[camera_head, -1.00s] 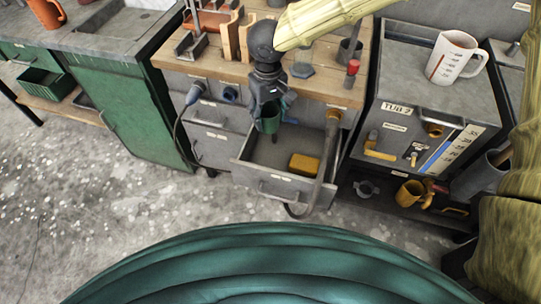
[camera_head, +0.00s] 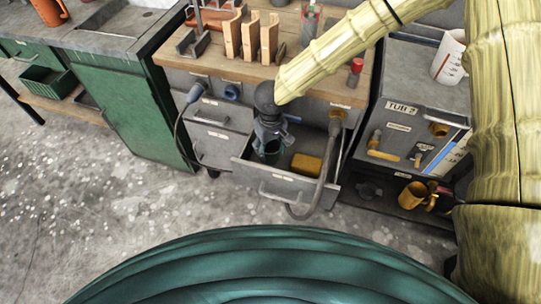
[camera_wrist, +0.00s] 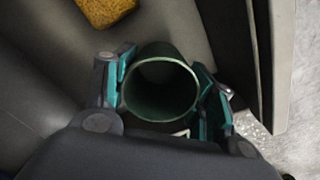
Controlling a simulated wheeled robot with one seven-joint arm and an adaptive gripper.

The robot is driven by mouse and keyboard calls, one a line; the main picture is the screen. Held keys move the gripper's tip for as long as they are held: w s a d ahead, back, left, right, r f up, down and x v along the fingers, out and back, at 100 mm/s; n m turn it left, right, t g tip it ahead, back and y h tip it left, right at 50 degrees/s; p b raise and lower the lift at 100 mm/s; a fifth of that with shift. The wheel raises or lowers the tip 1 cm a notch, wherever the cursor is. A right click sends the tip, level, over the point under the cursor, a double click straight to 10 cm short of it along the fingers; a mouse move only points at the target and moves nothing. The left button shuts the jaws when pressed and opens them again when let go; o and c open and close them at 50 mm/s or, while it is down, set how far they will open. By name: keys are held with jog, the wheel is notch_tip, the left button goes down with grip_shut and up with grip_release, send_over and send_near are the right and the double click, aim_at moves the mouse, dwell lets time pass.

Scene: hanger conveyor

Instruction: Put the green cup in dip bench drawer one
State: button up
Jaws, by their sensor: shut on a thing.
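The green cup (camera_head: 271,149) is between the fingers of my gripper (camera_head: 270,142), low inside the open drawer (camera_head: 247,170) of the wooden-topped bench. In the wrist view the cup (camera_wrist: 160,84) is seen from above, mouth up and empty. My gripper (camera_wrist: 163,95) is shut on it, with a teal pad at each side. The cup is in the left part of the drawer. Whether its base touches the drawer floor is hidden.
A yellow sponge-like block (camera_head: 306,165) lies in the drawer, right of the cup; it also shows in the wrist view (camera_wrist: 104,10). A grey hose (camera_head: 325,170) hangs in front of the drawer's right side. A yellow mug (camera_head: 413,195) stands on the low shelf at right.

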jog(key=shift+f, duration=2.05)
jog(key=o, duration=1.1)
jog(key=shift+f, duration=0.15)
jog(key=shift+r, duration=3.9)
